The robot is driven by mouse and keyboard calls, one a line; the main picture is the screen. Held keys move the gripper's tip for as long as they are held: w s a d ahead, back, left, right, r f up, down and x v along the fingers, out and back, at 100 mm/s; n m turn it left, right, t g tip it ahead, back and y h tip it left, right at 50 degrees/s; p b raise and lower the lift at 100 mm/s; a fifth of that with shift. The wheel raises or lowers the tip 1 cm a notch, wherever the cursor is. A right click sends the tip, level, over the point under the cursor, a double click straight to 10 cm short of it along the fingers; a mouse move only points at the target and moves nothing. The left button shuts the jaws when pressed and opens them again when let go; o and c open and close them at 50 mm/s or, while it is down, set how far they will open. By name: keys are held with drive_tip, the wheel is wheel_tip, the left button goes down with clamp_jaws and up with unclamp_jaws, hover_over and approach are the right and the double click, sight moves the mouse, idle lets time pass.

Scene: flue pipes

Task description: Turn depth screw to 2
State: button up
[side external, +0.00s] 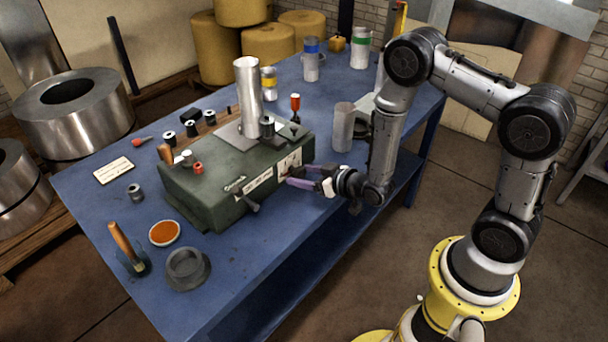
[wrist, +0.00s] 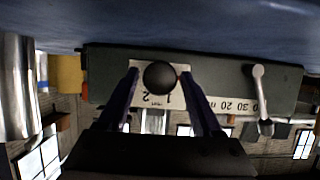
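The green machine (side external: 235,180) stands on the blue bench, with a pale dial plate (side external: 289,164) on its front face. In the wrist view, upside down, a dark round knob (wrist: 160,77) sits in front of the dial plate (wrist: 150,100), where the digits 1 and 2 show just beyond it. I take this knob for the depth screw; its pointer cannot be made out. My gripper (wrist: 160,74) has its two purple fingers on either side of the knob, with narrow gaps seemingly left. In the side view my gripper (side external: 300,178) is at the plate and hides the knob.
A crank handle (side external: 248,203) sticks out left of the plate; its lever shows in the wrist view (wrist: 262,95) beside a number scale. A metal pipe (side external: 248,97) stands on the machine. A grey cylinder (side external: 344,127) stands on the bench near my forearm.

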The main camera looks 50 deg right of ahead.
clamp_jaws()
drive_tip(key=m+y, duration=0.2)
drive_tip(key=shift+d+m, duration=0.2)
drive_tip(key=shift+m, duration=0.1)
drive_tip(key=m+y, duration=0.1)
drive_tip(key=m, duration=0.2)
drive_tip(key=shift+f+t+y, duration=0.1)
drive_tip(key=shift+t+y, duration=0.2)
drive_tip(key=shift+y, duration=0.1)
drive_tip(key=m+y, duration=0.1)
drive_tip(key=m, duration=0.1)
drive_tip(key=shift+d+f+m+t+y, duration=0.1)
drive_tip(key=shift+m+t+y, duration=0.2)
drive_tip(key=shift+m, duration=0.1)
drive_tip(key=shift+m+t+y, duration=0.5)
drive_tip(key=shift+m+t, duration=0.1)
drive_tip(key=shift+m, duration=0.9)
